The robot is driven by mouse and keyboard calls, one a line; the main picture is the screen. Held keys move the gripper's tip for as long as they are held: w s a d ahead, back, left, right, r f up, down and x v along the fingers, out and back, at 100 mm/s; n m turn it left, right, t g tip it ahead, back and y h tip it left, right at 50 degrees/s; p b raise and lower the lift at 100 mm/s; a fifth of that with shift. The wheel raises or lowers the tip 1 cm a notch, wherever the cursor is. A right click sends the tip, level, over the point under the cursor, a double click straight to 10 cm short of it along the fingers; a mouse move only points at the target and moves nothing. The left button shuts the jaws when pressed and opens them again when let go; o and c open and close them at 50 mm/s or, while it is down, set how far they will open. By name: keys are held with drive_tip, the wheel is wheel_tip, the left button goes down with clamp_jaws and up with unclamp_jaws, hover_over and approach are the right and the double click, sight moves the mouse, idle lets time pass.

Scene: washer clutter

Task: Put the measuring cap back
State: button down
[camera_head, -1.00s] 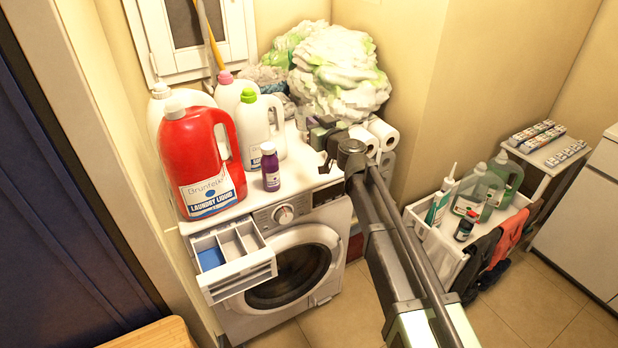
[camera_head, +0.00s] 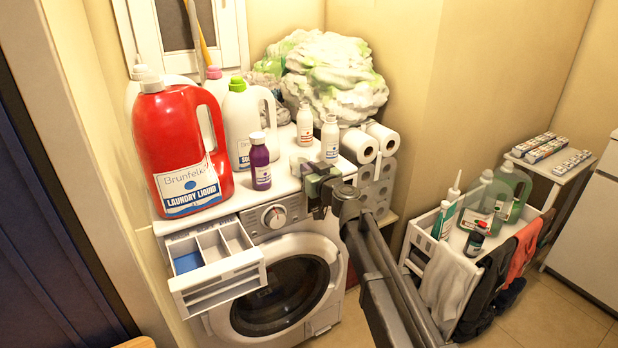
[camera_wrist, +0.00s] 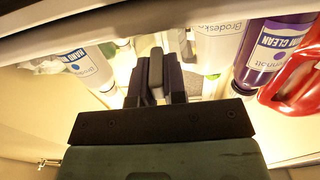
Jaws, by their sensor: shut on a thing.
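I cannot identify a loose measuring cap. The red laundry liquid jug (camera_head: 184,150) stands upright on the washer top (camera_head: 235,194) at the left and has a white cap (camera_head: 151,82). A white jug with a green cap (camera_head: 240,120) and a pink-capped jug (camera_head: 214,72) stand by it.
The detergent drawer (camera_head: 218,282) is pulled out at the front left. A purple bottle (camera_head: 260,162), small white bottles (camera_head: 330,140) and paper rolls (camera_head: 360,146) stand on or beside the washer top. A trolley (camera_head: 440,262) with bottles stands at the right.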

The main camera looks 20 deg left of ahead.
drive_tip(key=shift+f, duration=0.15)
drive_tip(key=c, duration=1.2)
unclamp_jaws()
drive_tip(key=shift+s+d+r, duration=0.15)
drive_tip(key=shift+d+r, duration=0.05)
drive_tip(key=shift+r, duration=0.05)
drive_tip(key=v, duration=1.2)
drive_tip(key=s+d+f+m+g+h, duration=0.3)
drive_tip(key=s+d+f+h, duration=0.1)
drive_tip(key=d, duration=0.7)
drive_tip(key=s+d+f+m+g+h, duration=0.3)
drive_tip(key=s+d+f, duration=0.4)
drive_tip(key=d, duration=0.5)
drive_tip(key=s+d+f+m+g+h, duration=0.4)
drive_tip(key=s+d+f+g+h, duration=0.1)
drive_tip(key=d, duration=0.7)
drive_tip(key=shift+s+d+f+h, duration=0.1)
drive_tip(key=shift+s+f+h, duration=0.2)
drive_tip(key=shift+s+h, duration=0.3)
drive_tip(key=shift+s+d+f+h, duration=0.15)
drive_tip(key=shift+s+f+h, duration=0.2)
drive_tip(key=shift+s, duration=0.3)
